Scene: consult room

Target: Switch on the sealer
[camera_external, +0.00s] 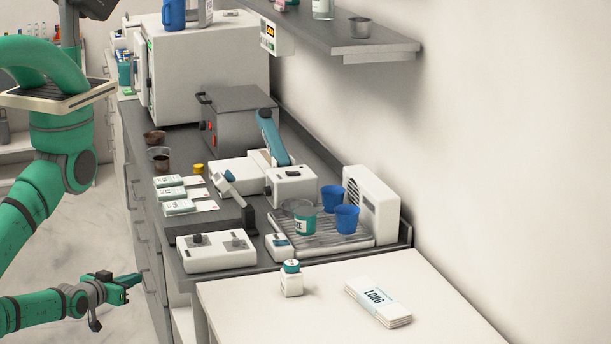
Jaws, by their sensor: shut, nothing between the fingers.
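A white device with a raised teal lever arm (292,184) stands on the grey counter and looks like the sealer. A small dark mark or control shows on its top front, too small to tell its switch state. My gripper (136,280) is at the lower left, in front of the counter drawers and below the counter top. It looks shut and empty, pointing right. It is well apart from the sealer.
A white box with knobs (216,252) sits at the counter's near edge, by a dark raised slab with small packets (178,207). A draining tray (330,252) holds cups. A grey machine (236,120) stands behind. A white table (330,320) holds a bottle (291,280) and LONG packs (378,302).

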